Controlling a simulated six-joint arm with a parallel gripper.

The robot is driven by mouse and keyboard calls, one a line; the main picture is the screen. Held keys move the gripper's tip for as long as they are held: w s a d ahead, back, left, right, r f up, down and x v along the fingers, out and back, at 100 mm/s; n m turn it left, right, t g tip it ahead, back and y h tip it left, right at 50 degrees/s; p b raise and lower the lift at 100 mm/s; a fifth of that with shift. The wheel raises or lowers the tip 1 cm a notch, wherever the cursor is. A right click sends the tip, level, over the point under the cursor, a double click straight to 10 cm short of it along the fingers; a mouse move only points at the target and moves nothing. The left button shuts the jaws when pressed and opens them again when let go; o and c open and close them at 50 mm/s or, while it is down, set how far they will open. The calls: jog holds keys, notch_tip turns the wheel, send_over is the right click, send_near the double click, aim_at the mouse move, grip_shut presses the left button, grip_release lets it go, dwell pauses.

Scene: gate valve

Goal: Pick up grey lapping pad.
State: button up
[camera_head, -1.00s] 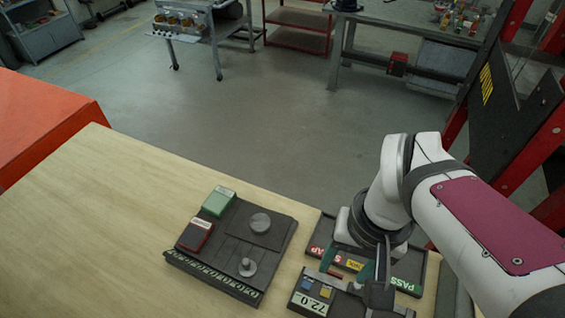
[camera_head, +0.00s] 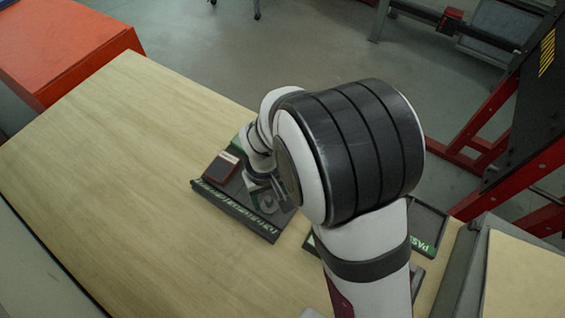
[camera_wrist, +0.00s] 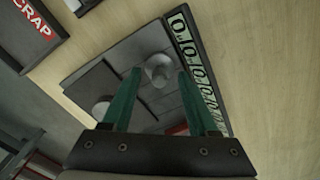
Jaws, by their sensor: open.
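A dark board (camera_head: 236,207) with a numbered strip lies on the wooden bench, partly hidden by my arm. It also shows in the wrist view (camera_wrist: 208,90). On it are a dark red block (camera_head: 221,167), a mostly hidden green block (camera_head: 239,143), a grey knob-like piece (camera_wrist: 160,70) and a grey disc (camera_wrist: 100,110). I cannot tell for sure which thing is the grey lapping pad. My gripper (camera_wrist: 159,74) is open over the board. Its green fingers appear on either side of the knob-like piece; whether they touch it is unclear. Nothing is visibly held.
A tray marked PASS (camera_head: 425,240) lies right of the board, partly behind my arm. A SCRAP label (camera_wrist: 29,27) shows in the wrist view. An orange surface (camera_head: 60,50) stands at the back left. The left part of the bench (camera_head: 110,150) is clear.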

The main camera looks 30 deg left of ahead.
aim_at(271, 199)
jog(key=shift+f, duration=0.6)
grip_shut()
jog(key=shift+r, duration=0.1)
jog(key=r, duration=0.4)
jog(key=shift+w+d+r, duration=0.2)
jog(key=shift+d+r, duration=0.05)
jog(key=shift+d, duration=0.05)
jog(key=w+d+r, duration=0.4)
jog(key=d+r, duration=0.2)
jog(key=d, duration=0.4)
jog(key=shift+w+r, duration=0.2)
